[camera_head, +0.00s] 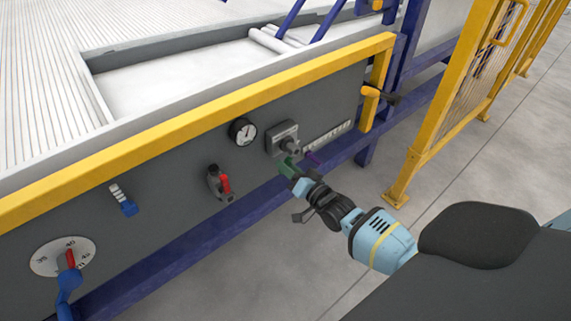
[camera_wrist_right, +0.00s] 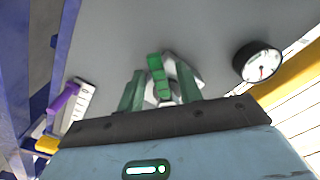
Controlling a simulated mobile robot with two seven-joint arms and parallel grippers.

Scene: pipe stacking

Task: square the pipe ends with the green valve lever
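The green valve lever (camera_wrist_right: 156,68) shows in the right wrist view in front of its grey valve body (camera_wrist_right: 184,72) on the panel. In the head view the valve body (camera_head: 284,137) sits right of a round gauge, and the lever is largely hidden by my gripper. My right gripper (camera_head: 287,167) is at the valve from below. In the wrist view its two dark green fingers (camera_wrist_right: 160,92) stand apart, one on each side of the lever, with gaps between. Contact with the lever does not show. My left gripper is in neither view. Pipes (camera_head: 272,41) lie on the white bed at the back.
The dark panel (camera_head: 180,150) also carries a gauge (camera_head: 243,131), a red-handled valve (camera_head: 221,184), a blue lever (camera_head: 127,205), a dial (camera_head: 62,257) and a purple lever (camera_wrist_right: 63,101) close beside the green one. A yellow fence (camera_head: 450,100) stands at the right.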

